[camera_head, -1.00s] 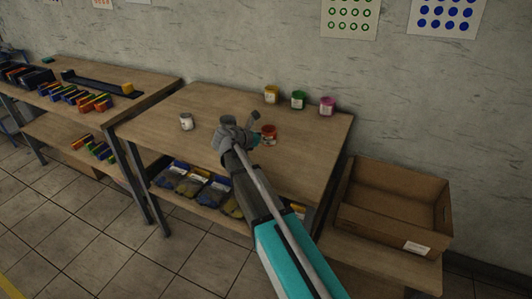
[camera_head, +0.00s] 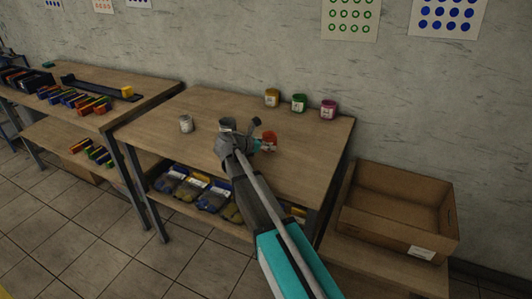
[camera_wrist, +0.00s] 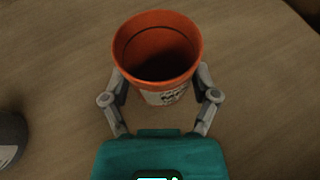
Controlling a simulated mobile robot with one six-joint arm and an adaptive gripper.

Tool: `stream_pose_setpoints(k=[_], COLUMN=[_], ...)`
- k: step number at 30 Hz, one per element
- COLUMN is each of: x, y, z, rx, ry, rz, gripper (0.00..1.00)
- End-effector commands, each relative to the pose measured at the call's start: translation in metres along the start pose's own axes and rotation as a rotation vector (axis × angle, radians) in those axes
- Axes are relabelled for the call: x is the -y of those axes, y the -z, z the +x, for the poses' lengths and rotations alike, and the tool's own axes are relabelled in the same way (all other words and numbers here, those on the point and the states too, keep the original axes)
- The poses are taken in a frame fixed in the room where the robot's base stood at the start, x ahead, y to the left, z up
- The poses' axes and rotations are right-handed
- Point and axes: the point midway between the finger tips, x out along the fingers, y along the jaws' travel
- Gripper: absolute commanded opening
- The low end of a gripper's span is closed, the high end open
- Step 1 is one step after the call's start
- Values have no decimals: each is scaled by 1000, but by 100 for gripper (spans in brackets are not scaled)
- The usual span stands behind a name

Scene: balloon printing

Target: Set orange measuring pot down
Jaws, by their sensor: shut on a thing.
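The orange measuring pot (camera_wrist: 158,72) is an open-topped cup with a white printed label. In the wrist view it sits between the two fingers of my gripper (camera_wrist: 158,85), which is shut on its sides. In the head view the pot (camera_head: 269,139) shows just right of my gripper (camera_head: 262,143), over the middle table (camera_head: 190,105). It looks upright and close to the tabletop; I cannot tell whether its base touches the wood.
Yellow (camera_head: 272,97), green (camera_head: 299,103) and pink (camera_head: 329,109) pots stand along the table's back right. A whitish pot (camera_head: 186,124) stands at the left, and a grey one (camera_head: 227,125) beside my wrist. A cardboard box (camera_head: 395,205) is at the right.

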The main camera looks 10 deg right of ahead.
Motion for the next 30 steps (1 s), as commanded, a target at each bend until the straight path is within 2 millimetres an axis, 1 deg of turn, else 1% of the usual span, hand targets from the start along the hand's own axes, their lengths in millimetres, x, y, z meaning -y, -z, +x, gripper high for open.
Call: stream_pose_setpoints(k=[1, 6, 19, 24, 25, 27, 28, 30], x=[0, 0, 0, 0, 0, 0, 0, 0], y=[9, 18, 19, 23, 22, 21, 21, 21], z=[3, 7, 8, 10, 9, 9, 9, 9], rx=[0, 0, 0, 0, 0, 0, 0, 0], ry=[0, 0, 0, 0, 0, 0, 0, 0], rz=[0, 0, 0, 0, 0, 0, 0, 0], gripper=[27, 27, 27, 27, 83, 96, 100, 100])
